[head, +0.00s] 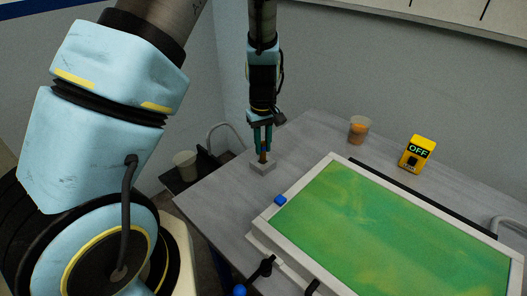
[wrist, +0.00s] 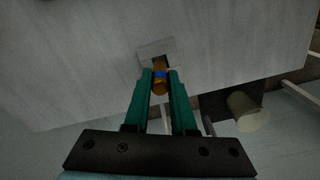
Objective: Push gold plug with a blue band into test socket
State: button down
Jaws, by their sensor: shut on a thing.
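A gold plug with a blue band (wrist: 160,84) is held between the green fingers of my gripper (wrist: 160,88). In the head view my gripper (head: 262,150) points down with the plug (head: 263,157) below its fingertips. The test socket (head: 263,167), a small light grey block, sits on the grey table right under the plug. In the wrist view the socket (wrist: 147,50) shows behind the plug's end, with a dark opening by it. The plug's end is at the socket, but I cannot tell how deep it sits.
A bath of green resin (head: 400,230) with a pale frame fills the right of the table (head: 225,195). A cup with orange contents (head: 358,130) and a yellow OFF box (head: 417,152) stand behind. A pale cup (head: 185,165) stands left of the table.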

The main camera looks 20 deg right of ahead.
aim_at(263, 160)
jog(key=shift+f, duration=1.45)
jog(key=shift+f, duration=0.2)
jog(key=c, duration=0.7)
grip_release()
jog(key=shift+c, duration=0.2)
jog(key=shift+r, duration=0.2)
notch_tip(263, 160, up, 12)
jog(key=shift+b, duration=0.95)
jog(key=s+a+r+m, duration=0.1)
jog(key=s+a+r, duration=0.1)
jog(key=a, duration=1.1)
jog(key=s+a+r+m+t, duration=0.1)
jog(key=s+a+r, duration=0.1)
jog(key=a, duration=1.2)
jog(key=shift+s+r+t, duration=0.3)
jog(key=shift+s, duration=0.4)
